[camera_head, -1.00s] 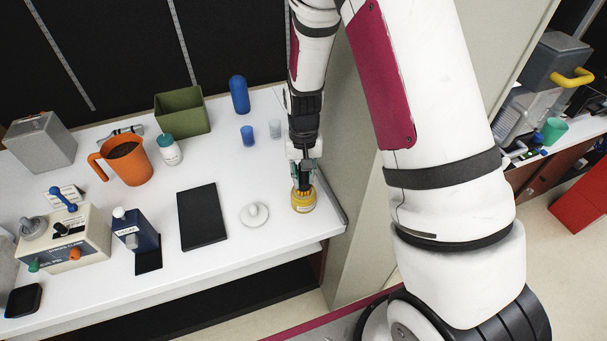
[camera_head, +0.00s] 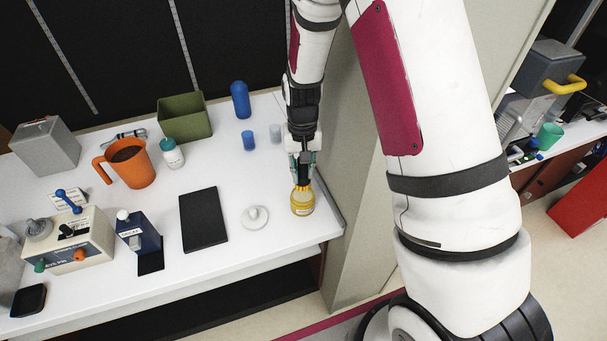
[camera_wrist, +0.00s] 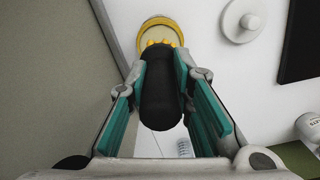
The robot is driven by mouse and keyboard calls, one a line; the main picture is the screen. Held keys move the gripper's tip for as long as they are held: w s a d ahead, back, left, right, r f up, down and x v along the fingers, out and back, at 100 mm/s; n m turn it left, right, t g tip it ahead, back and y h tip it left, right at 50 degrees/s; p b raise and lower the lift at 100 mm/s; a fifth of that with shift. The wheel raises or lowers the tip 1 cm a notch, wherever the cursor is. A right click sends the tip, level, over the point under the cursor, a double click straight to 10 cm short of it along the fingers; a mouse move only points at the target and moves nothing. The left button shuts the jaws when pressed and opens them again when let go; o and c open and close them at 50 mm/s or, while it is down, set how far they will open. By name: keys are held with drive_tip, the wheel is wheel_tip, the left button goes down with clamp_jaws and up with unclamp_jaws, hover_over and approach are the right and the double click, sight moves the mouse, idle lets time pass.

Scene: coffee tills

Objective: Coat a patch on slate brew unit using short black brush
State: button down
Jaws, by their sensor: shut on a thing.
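The short black brush (camera_wrist: 161,95) is between the teal pads of my gripper (camera_wrist: 165,100), which is shut on its black handle. The brush points down at a yellow pot (camera_head: 302,203) on the counter; its yellow bristles (camera_wrist: 158,43) overlap the round pot (camera_wrist: 150,25) in the wrist view. I cannot tell how deep the tip is inside. My gripper (camera_head: 301,178) is directly above the pot in the head view. A dark slate-blue unit (camera_head: 139,232) with a white label stands at left, and a grey box (camera_head: 45,146) at far left. I cannot tell which is the brew unit.
A white round lid-like disc (camera_head: 256,224) and a flat black slab (camera_head: 203,219) lie left of the pot. An orange jug (camera_head: 128,165), white bottle (camera_head: 172,154) and green bin (camera_head: 184,117) stand farther back. A tall panel (camera_head: 356,190) borders the counter at right.

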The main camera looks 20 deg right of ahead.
drive_tip(key=shift+r+p, duration=0.45)
drive_tip(key=shift+r, duration=1.2)
